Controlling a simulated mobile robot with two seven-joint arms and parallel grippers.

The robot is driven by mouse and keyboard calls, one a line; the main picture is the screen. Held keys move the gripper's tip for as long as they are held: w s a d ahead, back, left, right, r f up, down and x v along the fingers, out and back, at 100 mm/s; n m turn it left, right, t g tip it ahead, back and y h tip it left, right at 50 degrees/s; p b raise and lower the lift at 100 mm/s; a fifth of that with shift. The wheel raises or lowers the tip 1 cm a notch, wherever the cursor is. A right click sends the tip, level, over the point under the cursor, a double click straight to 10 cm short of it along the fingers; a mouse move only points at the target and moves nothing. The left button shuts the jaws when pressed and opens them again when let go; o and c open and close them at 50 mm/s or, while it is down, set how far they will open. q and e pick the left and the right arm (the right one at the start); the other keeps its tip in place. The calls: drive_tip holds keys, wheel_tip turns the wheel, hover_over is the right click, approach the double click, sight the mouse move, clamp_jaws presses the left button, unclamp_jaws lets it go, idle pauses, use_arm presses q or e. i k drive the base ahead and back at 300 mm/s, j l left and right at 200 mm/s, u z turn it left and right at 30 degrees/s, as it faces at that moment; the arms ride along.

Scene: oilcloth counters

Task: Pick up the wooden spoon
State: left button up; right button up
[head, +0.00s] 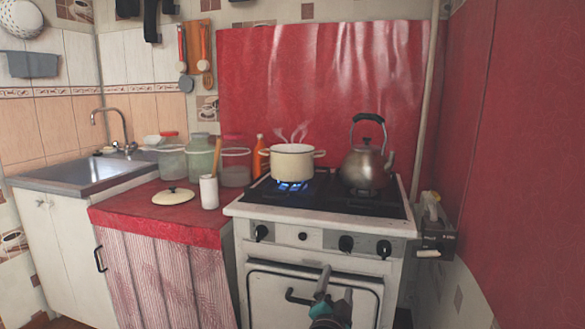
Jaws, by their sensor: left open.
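A brown wooden handle, seemingly the wooden spoon (216,156), stands up out of a white cylindrical holder (208,191) on the red counter, left of the stove. It leans slightly right, and its lower part is hidden in or behind the holder. My left gripper (334,291) shows at the bottom, in front of the oven door, with grey and teal parts. It is open and looks empty, well below and to the right of the spoon. My right gripper is not in view.
A steaming cream pot (292,163) sits over a blue flame on the stove (320,227), beside a metal kettle (366,167). A lid (173,196) lies left of the holder. Jars (199,158) and an orange bottle (260,156) stand behind. The counter's front strip (150,222) is clear.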

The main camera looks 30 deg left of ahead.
sight(218, 143)
drive_tip(key=u, duration=1.5)
